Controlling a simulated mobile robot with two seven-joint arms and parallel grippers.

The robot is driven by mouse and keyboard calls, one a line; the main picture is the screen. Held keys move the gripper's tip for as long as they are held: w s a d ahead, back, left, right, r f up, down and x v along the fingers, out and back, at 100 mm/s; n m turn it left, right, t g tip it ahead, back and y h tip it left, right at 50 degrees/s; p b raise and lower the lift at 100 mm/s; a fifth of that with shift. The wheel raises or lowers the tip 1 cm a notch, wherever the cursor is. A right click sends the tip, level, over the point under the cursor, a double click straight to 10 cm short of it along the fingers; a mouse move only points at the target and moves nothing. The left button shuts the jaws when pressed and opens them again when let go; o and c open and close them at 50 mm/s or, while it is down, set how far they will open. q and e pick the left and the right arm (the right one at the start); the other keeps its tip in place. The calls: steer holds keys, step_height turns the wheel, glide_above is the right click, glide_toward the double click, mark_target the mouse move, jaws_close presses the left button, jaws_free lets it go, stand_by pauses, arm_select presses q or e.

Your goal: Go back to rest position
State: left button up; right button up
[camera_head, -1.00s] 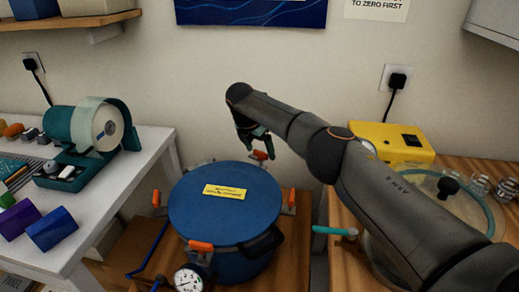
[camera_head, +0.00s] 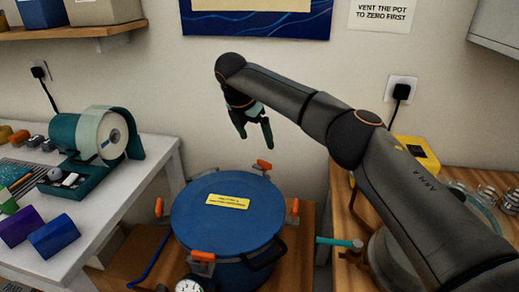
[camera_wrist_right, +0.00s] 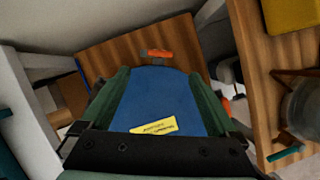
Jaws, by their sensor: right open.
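My right gripper (camera_head: 254,131) hangs from my raised right arm, above and behind the blue pressure pot (camera_head: 225,215). Its two green fingers are apart with nothing between them, and it touches nothing. In the right wrist view the open fingers (camera_wrist_right: 155,95) frame the pot's blue lid (camera_wrist_right: 158,100) below. The pot stands closed on a low wooden surface, with a yellow label (camera_head: 228,201) on its lid and orange-tipped clamps (camera_head: 202,256) around the rim. My left gripper is not in view.
A white bench (camera_head: 95,235) at left holds a tape dispenser (camera_head: 95,145) and purple and blue blocks (camera_head: 54,236). A teal handle (camera_head: 335,241) sticks out toward the pot.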

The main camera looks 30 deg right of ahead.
steer(key=shift+v, duration=1)
